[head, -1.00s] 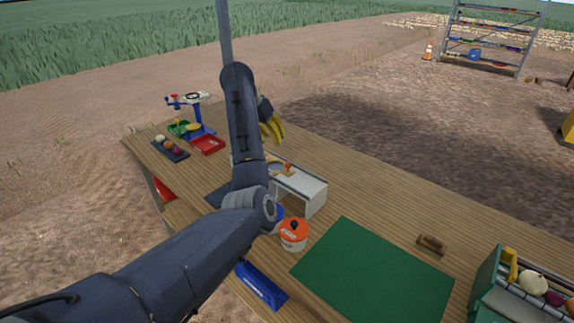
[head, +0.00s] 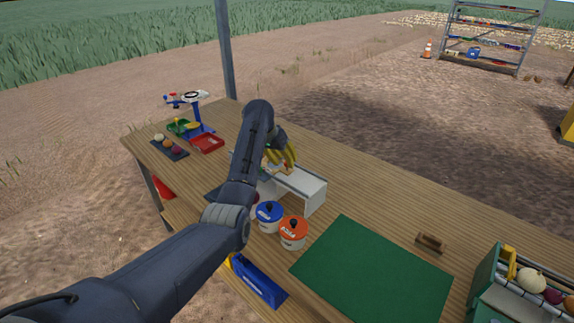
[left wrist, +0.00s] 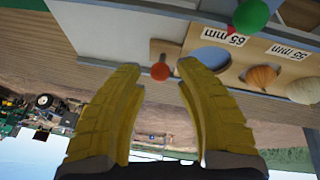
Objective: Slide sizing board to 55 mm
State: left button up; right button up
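The white sizing stand (head: 305,190) is on the wooden table, partly hidden behind my left arm. In the left wrist view, the tan sizing board (left wrist: 185,52) carries a small orange-red knob (left wrist: 160,72) and has a round hole beside two upside-down millimetre labels (left wrist: 222,36). A green knob (left wrist: 250,15) shows farther up. My left gripper (head: 288,158) is over the stand. Its yellow fingers are open, with the orange-red knob appearing in the gap between the tips (left wrist: 159,69). I cannot tell whether they touch it. My right gripper is out of view.
Blue-lidded (head: 269,213) and orange-lidded (head: 293,233) pots stand in front of the sizing stand. A green mat (head: 375,270) lies to the right. A brown-handled block (head: 431,242) and a green crate (head: 485,283) are farther right.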

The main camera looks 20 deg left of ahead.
pick_arm(q)
jog(key=shift+x, duration=1.35)
jog(key=shift+c, duration=0.2)
grip_shut()
jog(key=shift+s+d, duration=0.55)
jog(key=shift+d, duration=0.65)
jog(key=shift+s+d, duration=0.6)
jog(key=shift+d, duration=0.6)
jog(key=shift+s+d, duration=0.55)
jog(key=shift+d, duration=0.65)
grip_release()
jog(key=shift+d, duration=0.1)
